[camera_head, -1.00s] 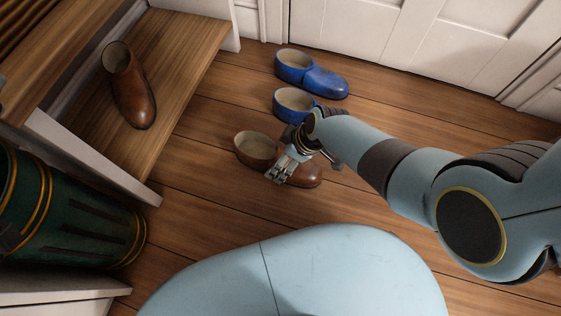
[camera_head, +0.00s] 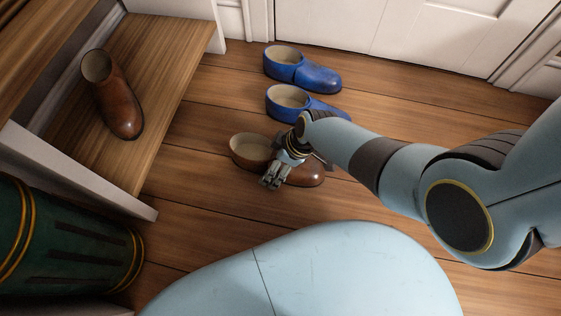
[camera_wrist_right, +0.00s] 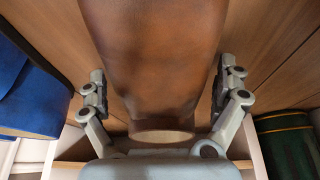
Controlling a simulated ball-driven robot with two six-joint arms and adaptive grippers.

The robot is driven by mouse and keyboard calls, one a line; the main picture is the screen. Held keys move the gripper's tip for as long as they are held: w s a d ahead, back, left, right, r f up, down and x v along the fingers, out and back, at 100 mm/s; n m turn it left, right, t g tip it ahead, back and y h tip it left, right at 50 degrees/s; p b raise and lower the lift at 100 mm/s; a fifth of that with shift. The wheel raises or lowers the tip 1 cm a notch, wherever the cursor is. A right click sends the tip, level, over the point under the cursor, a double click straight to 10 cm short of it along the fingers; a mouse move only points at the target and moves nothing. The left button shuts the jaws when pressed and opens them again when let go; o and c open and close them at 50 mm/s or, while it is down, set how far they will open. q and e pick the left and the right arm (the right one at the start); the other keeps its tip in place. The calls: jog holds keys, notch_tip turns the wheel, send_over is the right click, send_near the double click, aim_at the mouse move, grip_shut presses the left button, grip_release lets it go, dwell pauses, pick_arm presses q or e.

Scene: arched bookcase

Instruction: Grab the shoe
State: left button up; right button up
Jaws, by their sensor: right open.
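A brown leather shoe (camera_head: 249,150) lies on the wooden floor with its opening to the left and its toe to the right. My right gripper (camera_head: 271,181) is over the middle of this shoe and hides part of it. In the right wrist view the brown shoe (camera_wrist_right: 150,50) fills the space between the fingers. The right gripper (camera_wrist_right: 163,88) is open, with one finger on each side of the shoe; I cannot tell whether they touch it. A second brown shoe (camera_head: 113,100) stands on the low wooden shelf at the left. My left gripper is not in view.
Two blue shoes stand behind the brown one, a far one (camera_head: 303,71) and a nearer one (camera_head: 287,104) partly behind my right arm. A green bin with gold bands (camera_head: 75,240) stands at lower left. A white door (camera_head: 400,30) closes off the back.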

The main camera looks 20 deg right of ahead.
jog(key=c, duration=1.3)
jog(key=shift+r, duration=0.15)
